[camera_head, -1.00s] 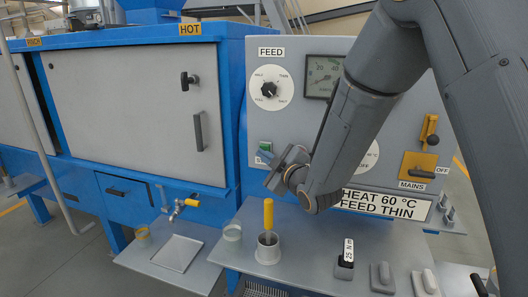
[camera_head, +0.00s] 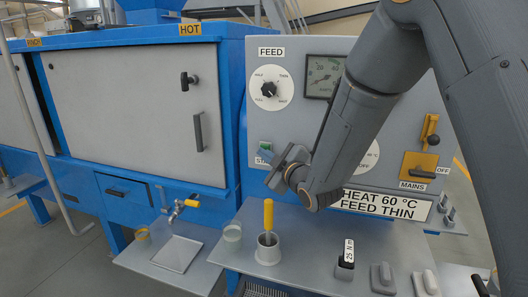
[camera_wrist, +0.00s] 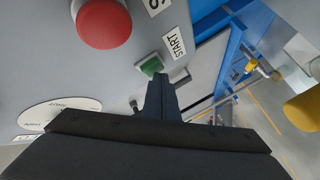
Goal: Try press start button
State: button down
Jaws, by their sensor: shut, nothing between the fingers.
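The green start button (camera_head: 265,146) sits on the grey control panel (camera_head: 300,125) under the FEED dial. In the wrist view the green button (camera_wrist: 151,66) shows next to the START label (camera_wrist: 175,43). My gripper (camera_head: 267,158) is shut and empty, its fingertips just in front of the button's lower part. In the wrist view the closed fingers (camera_wrist: 158,82) point at the button and overlap its lower edge. I cannot tell whether they touch it.
A large red button (camera_wrist: 104,22) is beside the start button in the wrist view. The FEED dial (camera_head: 268,88) and a gauge (camera_head: 324,76) are above. A shelf below holds a cup with a yellow-handled tool (camera_head: 268,215) and a 25 Nm block (camera_head: 346,262).

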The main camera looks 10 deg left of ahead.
dwell(0.7)
jog(key=shift+s, duration=0.8)
jog(key=s, duration=0.5)
jog(key=shift+a, duration=0.25)
